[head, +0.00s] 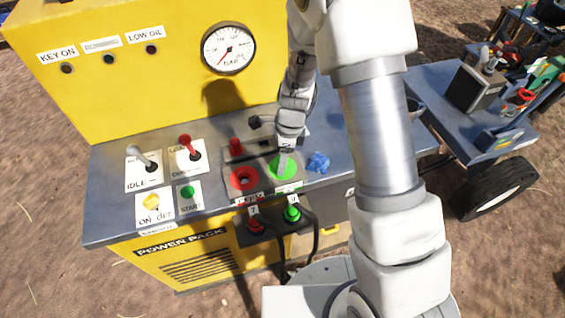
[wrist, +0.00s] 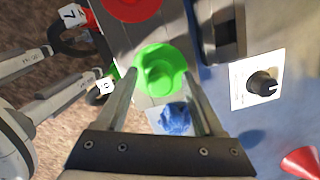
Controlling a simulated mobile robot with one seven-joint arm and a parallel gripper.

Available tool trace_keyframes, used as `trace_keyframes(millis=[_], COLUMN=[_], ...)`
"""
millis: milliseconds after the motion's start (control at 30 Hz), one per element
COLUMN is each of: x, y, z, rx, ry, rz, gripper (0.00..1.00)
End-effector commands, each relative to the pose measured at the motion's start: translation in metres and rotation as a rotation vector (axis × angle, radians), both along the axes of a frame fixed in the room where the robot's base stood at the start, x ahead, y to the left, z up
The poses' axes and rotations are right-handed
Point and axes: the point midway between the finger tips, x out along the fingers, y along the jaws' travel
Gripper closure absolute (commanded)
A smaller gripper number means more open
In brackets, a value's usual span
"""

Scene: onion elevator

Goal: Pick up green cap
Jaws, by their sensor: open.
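The green cap (head: 275,169) is a round, bright green piece on the grey panel of the yellow machine, right of a red round piece (head: 243,179). In the wrist view the green cap (wrist: 160,68) shows a raised middle part and lies between my fingertips. My gripper (head: 284,163) is above the cap, pointing down at it, and hides part of it in the head view. In the wrist view my gripper (wrist: 161,80) is open, with one finger on each side of the cap. Whether the fingers touch it I cannot tell.
A crumpled blue piece (head: 318,162) lies just right of the cap. Red (head: 255,224) and green (head: 292,213) plugs with black cables are on the front below. Levers (head: 193,150) stand to the left. A black knob (wrist: 262,86) shows in the wrist view.

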Motion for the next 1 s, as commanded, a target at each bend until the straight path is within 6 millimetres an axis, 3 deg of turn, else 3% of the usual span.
trace_keyframes(millis=[67, 400, 767, 1000], x=[0.0, 0.0, 0.0, 0.001], y=[0.0, 0.0, 0.0, 0.0], z=[0.0, 0.0, 0.001, 0.016], rx=[0.0, 0.0, 0.0, 0.001], ry=[0.0, 0.0, 0.0, -0.002], rz=[0.0, 0.0, 0.0, 0.001], gripper=[0.37, 0.99, 1.0, 1.0])
